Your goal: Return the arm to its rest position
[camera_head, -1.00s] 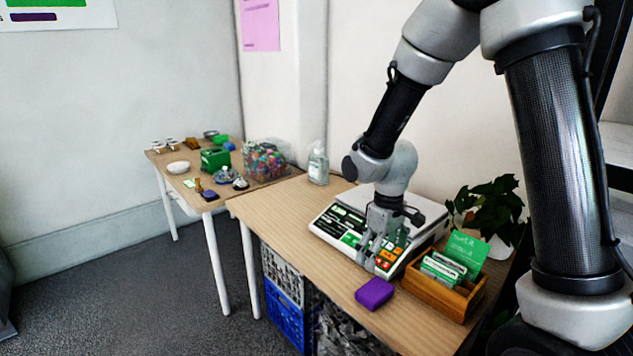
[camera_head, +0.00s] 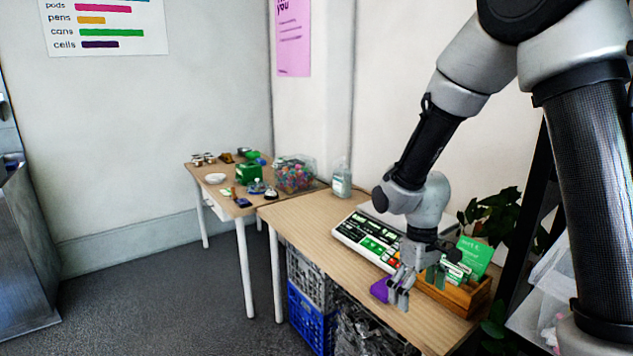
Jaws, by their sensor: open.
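My gripper (camera_head: 401,290) hangs pointing down from the bent arm at the right of the head view. Its fingers are open and empty of anything I can make out. They are in front of the purple block (camera_head: 379,290) and partly hide it. I cannot tell whether they touch it. The block lies on the near table (camera_head: 305,222). The arm reaches over the table from the upper right.
A scale (camera_head: 362,247) and a wooden card box (camera_head: 457,297) stand close around my gripper. A plant (camera_head: 490,212) is behind the box. A bottle (camera_head: 342,182) stands at the back. The table's left part is clear. Crates (camera_head: 308,316) sit below.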

